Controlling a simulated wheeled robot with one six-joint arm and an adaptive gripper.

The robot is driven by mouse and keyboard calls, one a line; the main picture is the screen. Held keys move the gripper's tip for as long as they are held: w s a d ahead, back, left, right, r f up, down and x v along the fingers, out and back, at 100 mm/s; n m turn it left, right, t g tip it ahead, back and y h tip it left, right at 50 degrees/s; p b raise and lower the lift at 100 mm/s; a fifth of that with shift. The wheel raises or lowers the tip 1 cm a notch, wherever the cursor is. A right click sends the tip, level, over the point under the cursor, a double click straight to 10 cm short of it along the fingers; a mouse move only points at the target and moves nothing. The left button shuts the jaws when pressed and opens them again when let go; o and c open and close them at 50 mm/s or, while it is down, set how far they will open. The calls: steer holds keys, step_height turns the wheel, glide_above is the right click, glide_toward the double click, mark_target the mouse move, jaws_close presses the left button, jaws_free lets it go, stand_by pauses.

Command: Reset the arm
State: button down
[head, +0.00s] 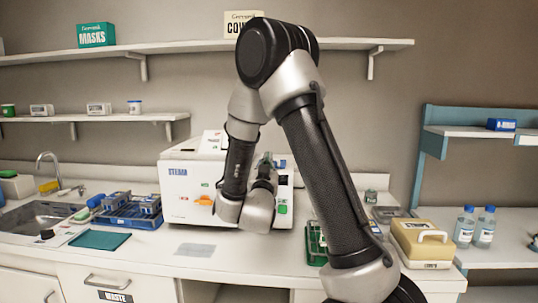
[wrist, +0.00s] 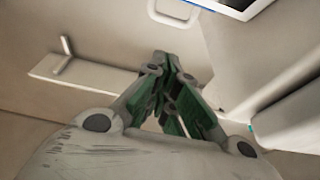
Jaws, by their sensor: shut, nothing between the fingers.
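My arm rises in the middle of the head view and bends down in front of the white steam unit (head: 180,205). My gripper (head: 266,160) points upward there, partly hidden by my own arm links. In the wrist view, my gripper (wrist: 172,65) has its green-padded fingers drawn together at the tips, with nothing between them. Behind it in the wrist view are a wall and a white shelf (wrist: 85,75).
A blue rack (head: 125,222), a teal mat (head: 99,240) and a sink (head: 35,217) lie left. A green rack (head: 315,245) and yellow-lidded case (head: 422,240) stand right, with two bottles (head: 475,228) beyond. An upper shelf (head: 190,46) runs behind my arm.

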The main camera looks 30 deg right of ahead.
steer(key=s+a+n+g+y, duration=0.5)
steer(key=s+a+y, duration=0.3)
steer(key=y, duration=0.5)
steer(key=s+d+n+g, duration=0.1)
steer(key=s+g, duration=0.3)
steer(key=s, duration=0.8)
steer(key=s+d+f+n+g, duration=0.1)
steer(key=s+g, duration=0.3)
steer(key=s, duration=0.8)
steer(key=shift+s+d+f+h, duration=0.3)
steer(key=shift+s+d, duration=0.05)
steer(key=shift+d, duration=0.4)
steer(key=c, duration=2.2)
jaws_free()
